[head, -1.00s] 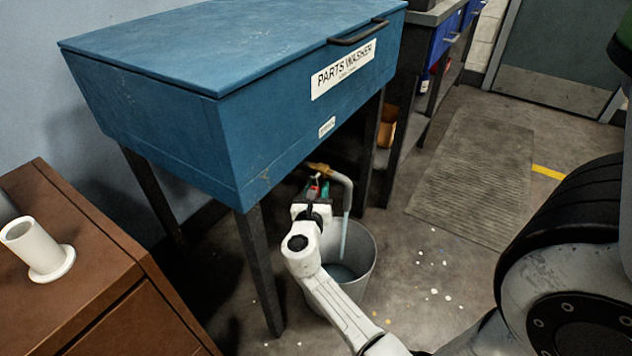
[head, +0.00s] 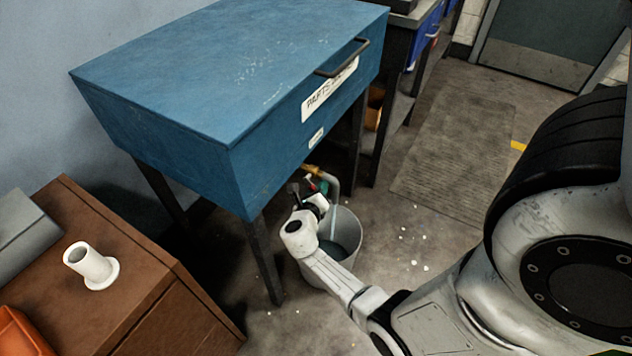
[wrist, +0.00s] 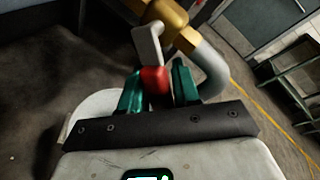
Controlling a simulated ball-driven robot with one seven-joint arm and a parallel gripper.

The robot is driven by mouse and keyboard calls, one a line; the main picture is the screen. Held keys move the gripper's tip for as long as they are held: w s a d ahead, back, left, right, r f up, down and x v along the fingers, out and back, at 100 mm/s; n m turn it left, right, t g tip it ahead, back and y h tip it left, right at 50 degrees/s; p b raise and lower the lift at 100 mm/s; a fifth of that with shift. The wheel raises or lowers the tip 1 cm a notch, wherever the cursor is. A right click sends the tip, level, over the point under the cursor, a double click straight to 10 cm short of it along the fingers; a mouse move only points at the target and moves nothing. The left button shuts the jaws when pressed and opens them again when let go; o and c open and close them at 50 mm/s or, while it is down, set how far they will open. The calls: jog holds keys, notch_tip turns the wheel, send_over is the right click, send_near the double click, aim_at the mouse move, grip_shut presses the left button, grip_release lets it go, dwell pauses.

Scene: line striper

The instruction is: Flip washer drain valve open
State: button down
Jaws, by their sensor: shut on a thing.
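The blue parts washer (head: 230,80) stands on dark legs. Its brass drain valve (head: 313,170) is under the front edge and shows larger in the wrist view (wrist: 165,14). A grey lever (wrist: 147,45) with a red grip (wrist: 155,80) hangs from the valve. My gripper (wrist: 158,88) has green fingers shut on the red grip; in the head view the gripper (head: 315,188) is partly hidden by my wrist. A grey curved spout (wrist: 210,68) leads from the valve. A pale stream (head: 335,222) appears to run from it into the bucket (head: 350,238).
A brown cabinet (head: 150,265) with a white flanged tube (head: 88,263) stands at the left. A washer leg (head: 265,262) is close to my arm. A floor mat (head: 455,150) and pale spots lie to the right. A dark shelf bench (head: 400,95) stands behind.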

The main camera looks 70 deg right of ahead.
jog(key=shift+s+r+p, duration=0.1)
jog(key=shift+s+p, duration=0.15)
jog(key=shift+p, duration=0.1)
dwell(0.3)
jog(key=c, duration=0.9)
grip_release()
jog(key=shift+c, duration=0.2)
jog(key=shift+w+r, duration=0.1)
jog(key=shift+w, duration=0.05)
